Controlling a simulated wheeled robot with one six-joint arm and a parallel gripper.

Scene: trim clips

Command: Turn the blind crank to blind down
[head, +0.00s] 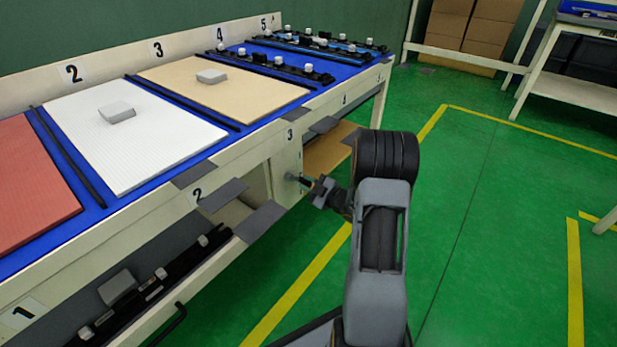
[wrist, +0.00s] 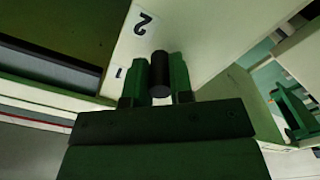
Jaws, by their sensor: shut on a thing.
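My gripper (head: 320,190) is at the front of the long bench in the head view, beside a cream panel (head: 286,165). In the wrist view, my gripper (wrist: 160,82) has its two fingers on either side of a dark round knob (wrist: 160,70), and it is shut on it. This knob appears to be the crank's handle. The crank also shows in the head view as a small dark stub (head: 303,181) between the panel and my gripper. The crank's arm and pivot are not clear. I cannot make out a blind in either view.
The blue bench (head: 95,215) carries a red, a white (head: 70,125) and a tan board (head: 215,95). Grey flaps (head: 258,221) stick out from its front edge. An open drawer (head: 215,270) holds dark strips below.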

